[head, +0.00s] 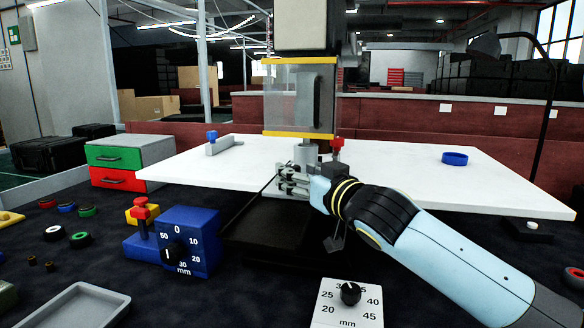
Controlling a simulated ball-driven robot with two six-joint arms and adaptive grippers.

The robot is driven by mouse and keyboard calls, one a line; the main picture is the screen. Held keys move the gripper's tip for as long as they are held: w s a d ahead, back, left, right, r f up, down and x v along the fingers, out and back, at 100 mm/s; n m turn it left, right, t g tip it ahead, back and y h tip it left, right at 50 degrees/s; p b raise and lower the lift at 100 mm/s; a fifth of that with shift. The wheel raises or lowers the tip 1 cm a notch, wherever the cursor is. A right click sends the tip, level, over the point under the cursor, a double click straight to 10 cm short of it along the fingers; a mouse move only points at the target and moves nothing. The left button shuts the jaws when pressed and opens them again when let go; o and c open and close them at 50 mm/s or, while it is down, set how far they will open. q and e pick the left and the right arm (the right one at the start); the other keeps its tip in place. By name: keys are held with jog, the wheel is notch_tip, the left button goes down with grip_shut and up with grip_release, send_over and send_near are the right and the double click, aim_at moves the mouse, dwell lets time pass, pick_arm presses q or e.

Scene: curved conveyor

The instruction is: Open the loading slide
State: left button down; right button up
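A machine stands in the middle of the head view. Its clear panel (288,97) has yellow strips at top and bottom and a dark upright handle (317,101). I cannot tell for sure which part is the loading slide. Below the panel, a grey cylinder (306,155) stands at the middle of the white tabletop (400,175). My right gripper (284,182) comes in from the right, at the tabletop's front edge just below this cylinder. Its fingers are small and overlap grey parts, so its opening and any contact are unclear. My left gripper is not in view.
A red knob (337,144) stands close behind my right wrist. A blue dial box (190,240) and a white dial block (347,305) stand in front. A blue ring (455,158) lies right, and green and red drawers (120,162) stand left. The tabletop's right part is mostly clear.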

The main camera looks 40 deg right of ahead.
aim_at(292, 166)
jog(key=shift+w+d, duration=0.1)
jog(key=shift+w, duration=1.4)
grip_shut()
jog(key=shift+w+f, duration=0.1)
